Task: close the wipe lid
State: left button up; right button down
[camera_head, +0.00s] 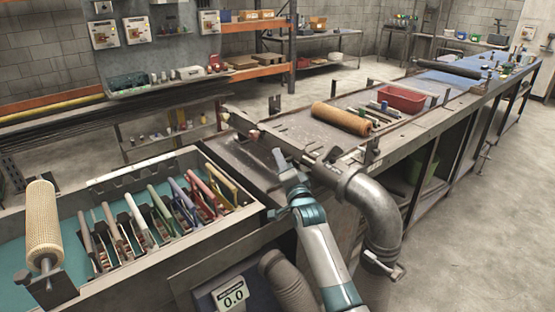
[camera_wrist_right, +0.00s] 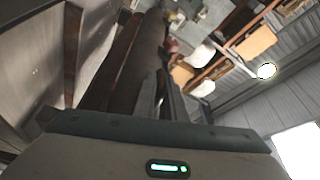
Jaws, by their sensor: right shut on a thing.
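The wipe lid (camera_head: 292,147) appears to be the long grey metal bar with a dark underside, across the near end of the bench beside the large pipe elbow. It looks raised and tilted, though its exact angle is hard to tell. My right gripper (camera_head: 279,158) is at the lid's near edge, shut on it. In the right wrist view, the fingers (camera_wrist_right: 165,98) stretch along a dark, long part, with a small reddish piece beyond. The contact itself is partly hidden. My left gripper is in neither view.
A grey pipe elbow (camera_head: 378,205) stands right of my right arm. A rack of coloured-handled tools (camera_head: 160,215) and an upright mesh tube (camera_head: 43,226) are at left. An orange-brown roll (camera_head: 341,118) and red bin (camera_head: 401,99) lie along the bench. The right floor is clear.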

aim_at(286, 150)
jog(key=shift+w+d+r+m+p, duration=0.1)
jog(key=shift+r+m+p, duration=0.1)
jog(key=shift+r, duration=0.2)
jog(key=shift+w+d+r+m+p, duration=0.1)
jog(key=shift+r+m, duration=0.1)
jog(key=shift+r, duration=0.15)
jog(key=shift+w+d+r+m+g+h+p, duration=0.3)
jog(key=shift+w+d+r+m+h+p, duration=0.25)
jog(key=shift+d+m+p, duration=0.4)
jog(key=shift+a, duration=0.2)
jog(key=c, duration=1.8)
grip_release()
jog(key=shift+c, duration=0.2)
jog(key=shift+s, duration=0.15)
jog(key=shift+f, duration=0.15)
